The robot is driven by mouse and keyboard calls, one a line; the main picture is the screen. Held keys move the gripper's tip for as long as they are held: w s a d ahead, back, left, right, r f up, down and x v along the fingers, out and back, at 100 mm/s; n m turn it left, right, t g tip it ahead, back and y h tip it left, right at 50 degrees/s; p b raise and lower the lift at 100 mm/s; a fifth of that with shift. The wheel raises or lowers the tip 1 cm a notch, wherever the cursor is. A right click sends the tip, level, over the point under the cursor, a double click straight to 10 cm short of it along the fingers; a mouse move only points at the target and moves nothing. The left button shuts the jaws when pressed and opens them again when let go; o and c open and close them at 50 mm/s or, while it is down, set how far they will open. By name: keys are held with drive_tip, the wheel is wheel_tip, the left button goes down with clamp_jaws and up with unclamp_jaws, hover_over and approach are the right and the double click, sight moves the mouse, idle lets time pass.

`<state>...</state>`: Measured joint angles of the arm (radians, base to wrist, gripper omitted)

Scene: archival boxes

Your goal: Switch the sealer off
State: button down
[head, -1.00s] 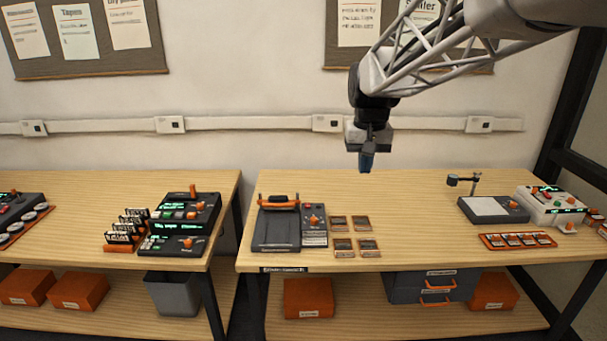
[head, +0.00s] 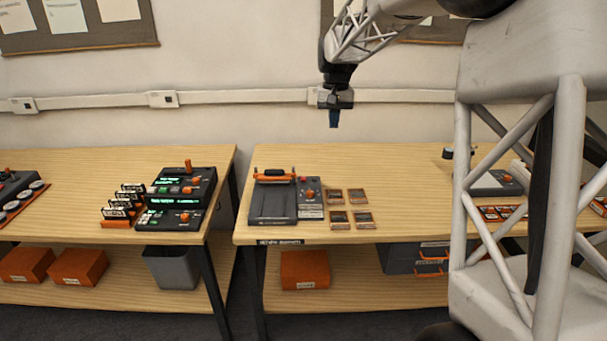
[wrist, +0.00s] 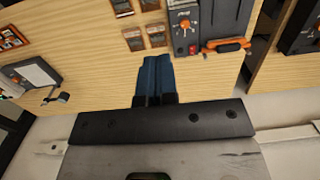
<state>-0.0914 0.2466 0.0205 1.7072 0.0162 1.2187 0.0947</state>
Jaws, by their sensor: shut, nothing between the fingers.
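The sealer (head: 273,201) looks to be the dark device with an orange bar at the left of the right-hand bench. Its control panel (head: 310,193) on the right side carries an orange knob and a red button. In the wrist view the panel (wrist: 184,25) shows at the top, with the orange bar (wrist: 226,45) beside it. My gripper (head: 334,124) is shut and empty, high above the back of the bench, apart from the sealer. Its blue fingers (wrist: 154,62) point towards the bench in the wrist view. The knob's exact setting is too small to read.
Several small framed pieces (head: 349,207) lie just right of the panel. A grey-topped device (head: 490,184) stands farther right, partly behind my arm. The left bench holds dark consoles (head: 183,190) with green displays. A gap separates the benches.

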drive_tip(key=w+a+f, duration=0.3)
drive_tip(key=w+f, duration=0.3)
drive_tip(key=w, duration=0.5)
drive_tip(key=g, duration=0.2)
hover_over(303, 179)
drive_tip(key=w, duration=0.3)
drive_tip(key=w+x, duration=0.2)
drive_tip(key=x, duration=0.8)
drive_tip(key=shift+w+d+f, duration=0.25)
drive_tip(key=shift+w+f, duration=0.05)
drive_tip(key=shift+f, duration=0.1)
drive_tip(key=shift+f, duration=0.1)
drive_tip(key=x, duration=1.3)
drive_tip(key=shift+f, duration=0.4)
